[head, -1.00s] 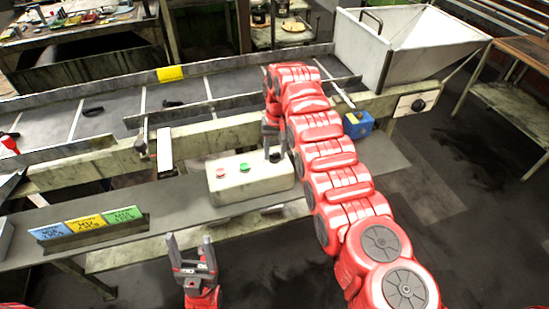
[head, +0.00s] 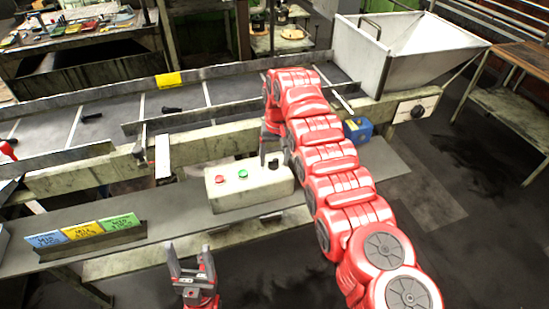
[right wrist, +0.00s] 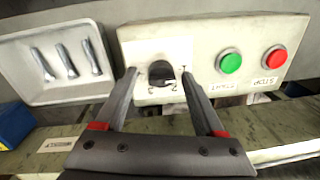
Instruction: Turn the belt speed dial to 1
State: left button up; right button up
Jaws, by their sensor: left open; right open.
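The black dial (right wrist: 160,72) sits on a cream control box (head: 236,191), which also shows in the right wrist view (right wrist: 208,35). Small marks surround the dial; its setting is too unclear to read. My right gripper (right wrist: 160,76) is open, with one finger on each side of the dial; I cannot tell whether they touch it. In the head view my right gripper (head: 271,148) is at the box's right end and partly hides the dial. My left gripper (head: 190,254) is open and empty in front of the bench.
A green button (right wrist: 229,61) and a red button (right wrist: 274,59) are beside the dial. A white tray (right wrist: 62,96) with three bolts lies on its other side. A blue box (head: 364,130) stands right of my arm. Coloured cards (head: 80,231) stand at the left.

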jog(key=shift+r, duration=0.1)
jog(key=shift+r+b, duration=0.35)
jog(key=shift+r, duration=0.25)
notch_tip(320, 180, up, 6)
jog(key=p, duration=0.2)
jog(key=shift+d+f+p, duration=0.15)
jog(key=shift+p, duration=0.25)
notch_tip(320, 180, up, 10)
jog(key=p, duration=0.9)
jog(key=shift+d+p, duration=0.3)
jog(key=shift+d, duration=0.15)
jog(key=shift+w, duration=0.15)
